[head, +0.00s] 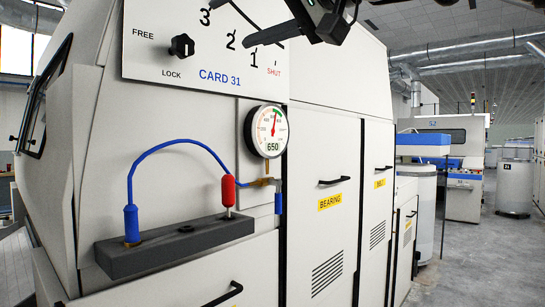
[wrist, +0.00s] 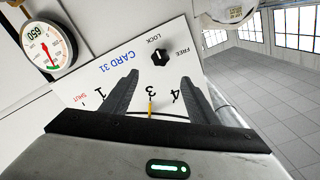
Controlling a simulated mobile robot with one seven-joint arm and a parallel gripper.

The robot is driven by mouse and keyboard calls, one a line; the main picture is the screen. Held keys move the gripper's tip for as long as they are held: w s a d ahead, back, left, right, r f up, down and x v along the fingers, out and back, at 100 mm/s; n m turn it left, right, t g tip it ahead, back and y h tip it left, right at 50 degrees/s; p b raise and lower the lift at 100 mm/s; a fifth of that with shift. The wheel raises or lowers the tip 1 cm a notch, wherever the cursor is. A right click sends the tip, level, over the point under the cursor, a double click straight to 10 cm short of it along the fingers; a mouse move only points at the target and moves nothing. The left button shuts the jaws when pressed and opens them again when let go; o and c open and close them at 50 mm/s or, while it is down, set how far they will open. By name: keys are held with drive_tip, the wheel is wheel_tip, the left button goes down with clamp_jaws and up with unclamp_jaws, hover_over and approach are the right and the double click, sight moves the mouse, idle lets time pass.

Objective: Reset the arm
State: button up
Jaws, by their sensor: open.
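My gripper (head: 243,24) is at the top of the head view, in front of the white CARD 31 panel (head: 150,60). Its two dark fingers point left and stand apart, with nothing held between them. In the wrist view my gripper (wrist: 158,80) is open over the same panel (wrist: 110,75), upside down there. A small yellow pointer (wrist: 150,110) shows between the fingers near the number 3. Whether the fingers touch the panel cannot be told.
Below the panel are a round gauge (head: 268,131) reading 650 and a dark bar (head: 175,245) with a blue hose (head: 165,146) and a red-handled valve (head: 228,190). Cabinet doors with handles (head: 334,181) stand right. Open grey floor (head: 470,265) lies farther right.

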drive_tip(key=s+d+f+m+g+h, duration=0.15)
drive_tip(key=d+f+h, duration=0.25)
drive_tip(key=f, duration=1.1)
drive_tip(key=d+f+m+g+h, duration=0.15)
drive_tip(key=d+f+h, duration=0.3)
drive_tip(key=f, duration=0.95)
drive_tip(key=s+d+f+g+h, duration=0.1)
drive_tip(key=s+d+f+h, duration=0.2)
drive_tip(key=f, duration=0.6)
drive_tip(key=s+d+f+g, duration=0.1)
drive_tip(key=s+d+f, duration=0.35)
drive_tip(key=f, duration=0.35)
drive_tip(key=s+d+f+g+h, duration=0.15)
drive_tip(key=s+f, duration=0.25)
drive_tip(key=f, duration=0.5)
wheel_tip(320, 180, up, 20)
drive_tip(key=s+d+p, duration=0.1)
drive_tip(key=p, duration=2)
drive_tip(key=shift+d+r+h, duration=0.2)
drive_tip(key=shift+h, duration=0.2)
drive_tip(key=shift+s+t, duration=0.1)
drive_tip(key=shift+t, duration=0.15)
